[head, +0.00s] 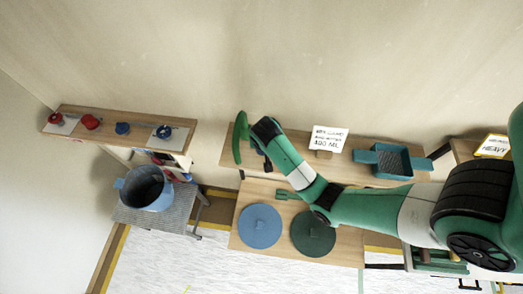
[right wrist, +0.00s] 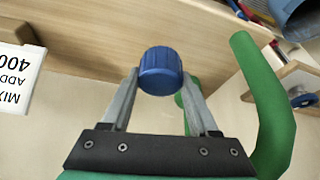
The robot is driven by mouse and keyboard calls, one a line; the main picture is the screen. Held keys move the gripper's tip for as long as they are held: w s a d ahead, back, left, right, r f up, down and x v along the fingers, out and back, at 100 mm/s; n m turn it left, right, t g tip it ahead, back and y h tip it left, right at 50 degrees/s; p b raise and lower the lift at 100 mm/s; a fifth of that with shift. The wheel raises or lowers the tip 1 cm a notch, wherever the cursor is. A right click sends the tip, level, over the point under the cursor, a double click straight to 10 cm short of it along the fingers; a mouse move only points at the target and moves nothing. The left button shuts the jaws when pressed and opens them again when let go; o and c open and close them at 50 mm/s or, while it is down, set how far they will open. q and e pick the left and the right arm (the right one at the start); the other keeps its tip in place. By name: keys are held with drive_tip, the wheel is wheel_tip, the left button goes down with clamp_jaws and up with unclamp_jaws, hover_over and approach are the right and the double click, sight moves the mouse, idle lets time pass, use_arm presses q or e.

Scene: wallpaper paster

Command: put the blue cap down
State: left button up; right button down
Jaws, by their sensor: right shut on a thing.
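A blue cap (right wrist: 160,70) with a ribbed side is held between the fingertips of my right gripper (right wrist: 160,82) in the right wrist view, up in front of a wooden surface. Whether it touches that surface I cannot tell. In the head view my right arm reaches in from the right to the middle wooden shelf, and the arm mostly hides its gripper and the cap. My left gripper is not in view.
A green curved tube (head: 240,138) stands close beside my right gripper. A white sign (head: 328,138) and a teal tray (head: 393,162) are on the same shelf. Two round lids, blue (head: 260,226) and dark green (head: 313,233), lie below. A blue bucket (head: 146,188) stands left, under a shelf with red and blue knobs (head: 122,128).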

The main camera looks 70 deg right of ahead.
drive_tip(key=shift+f, duration=0.3)
drive_tip(key=shift+a+f, duration=0.1)
drive_tip(key=shift+f, duration=0.6)
drive_tip(key=f+b, duration=0.1)
drive_tip(key=b, duration=0.1)
drive_tip(key=f+b, duration=0.1)
drive_tip(key=shift+s+d+f+b, duration=0.1)
drive_tip(key=shift+d+f+b, duration=0.1)
drive_tip(key=shift+f+b, duration=0.15)
drive_tip(key=shift+a+r, duration=0.1)
drive_tip(key=shift+r, duration=0.2)
drive_tip(key=shift+c, duration=0.8)
unclamp_jaws()
